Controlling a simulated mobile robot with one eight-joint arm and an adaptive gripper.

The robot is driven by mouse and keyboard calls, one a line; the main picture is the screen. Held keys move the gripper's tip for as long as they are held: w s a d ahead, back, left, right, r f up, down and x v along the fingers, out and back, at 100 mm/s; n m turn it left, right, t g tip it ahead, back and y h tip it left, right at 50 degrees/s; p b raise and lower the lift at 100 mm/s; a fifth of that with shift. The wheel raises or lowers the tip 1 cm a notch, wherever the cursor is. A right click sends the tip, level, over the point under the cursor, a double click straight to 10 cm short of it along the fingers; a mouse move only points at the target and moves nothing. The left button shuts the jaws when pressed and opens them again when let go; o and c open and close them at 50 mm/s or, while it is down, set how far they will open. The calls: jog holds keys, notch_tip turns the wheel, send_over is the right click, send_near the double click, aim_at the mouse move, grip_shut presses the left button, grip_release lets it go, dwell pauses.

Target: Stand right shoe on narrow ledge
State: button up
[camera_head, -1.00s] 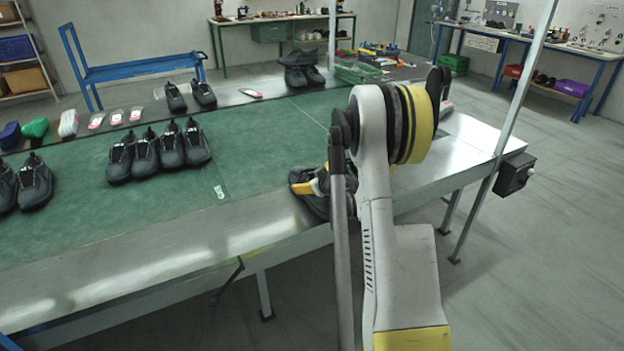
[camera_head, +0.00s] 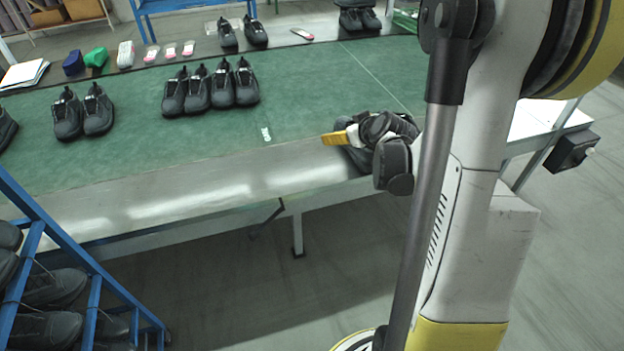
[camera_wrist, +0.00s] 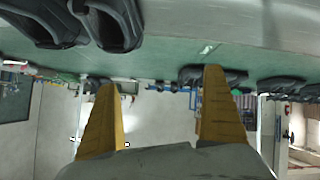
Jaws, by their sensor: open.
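My gripper (camera_head: 336,138) is over the near right edge of the green-topped table, yellow fingers pointing left. In the wrist view my gripper (camera_wrist: 161,77) shows two yellow fingers wide apart, with nothing between them. A pair of dark shoes (camera_wrist: 110,22) lies close at the top left of that view, apart from the fingers. In the head view, dark shapes beside the gripper (camera_head: 355,157) are partly hidden by the wrist, and I cannot tell shoe from hand. I cannot tell which shoe is the right shoe. A bare metal strip (camera_head: 230,180) runs along the table's front; I cannot tell whether it is the ledge.
Several black shoes (camera_head: 210,88) stand mid-table, with a pair (camera_head: 82,112) to their left. Insoles and coloured blocks (camera_head: 95,57) line the back strip. A blue rack holding shoes (camera_head: 75,265) stands at lower left. Green mat (camera_head: 300,90) is clear left of the gripper.

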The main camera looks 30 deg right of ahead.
jog(key=s+a+r+g+y, duration=0.1)
jog(key=s+a+r, duration=0.3)
jog(key=a, duration=0.6)
jog(key=s+a+r+g+y, duration=0.1)
jog(key=s+a+r, duration=0.3)
jog(key=a, duration=0.6)
jog(key=s+a+g, duration=0.2)
jog(key=s+a, duration=0.6)
jog(key=s, duration=0.5)
jog(key=shift+s+a+f+m+y, duration=0.2)
jog(key=shift+s+a+m+y, duration=0.1)
jog(key=shift+s+a, duration=0.1)
